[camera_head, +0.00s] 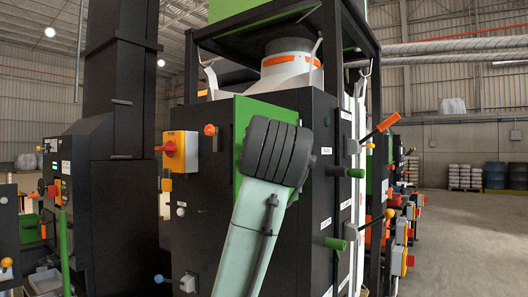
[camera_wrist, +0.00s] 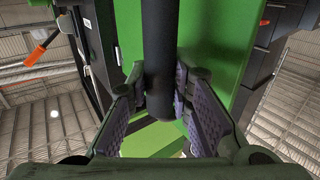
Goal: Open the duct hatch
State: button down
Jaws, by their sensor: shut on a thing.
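The green panel that looks like the duct hatch (camera_head: 284,111) is on the front of a tall black machine, largely hidden behind my arm in the head view. In the wrist view the green panel (camera_wrist: 207,45) fills the upper middle. A dark round bar, seemingly its handle (camera_wrist: 159,35), runs down in front of it. My gripper (camera_wrist: 166,98) has its purple-padded fingers on both sides of the bar's lower end and is shut on it. In the head view my gripper is hidden behind my arm. I cannot tell whether the hatch stands ajar.
The black machine (camera_head: 205,235) carries a yellow-and-red switch box (camera_head: 180,151) left of the green panel. Open floor (camera_head: 470,240) lies at the far right.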

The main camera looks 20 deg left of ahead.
jog(key=shift+w+d+r, duration=0.1)
jog(key=shift+d, duration=0.4)
jog(key=c, duration=1.9)
grip_release()
jog(key=shift+o, duration=1.2)
jog(key=shift+w, duration=0.15)
jog(key=shift+o, duration=1.1)
jog(key=shift+a, duration=0.1)
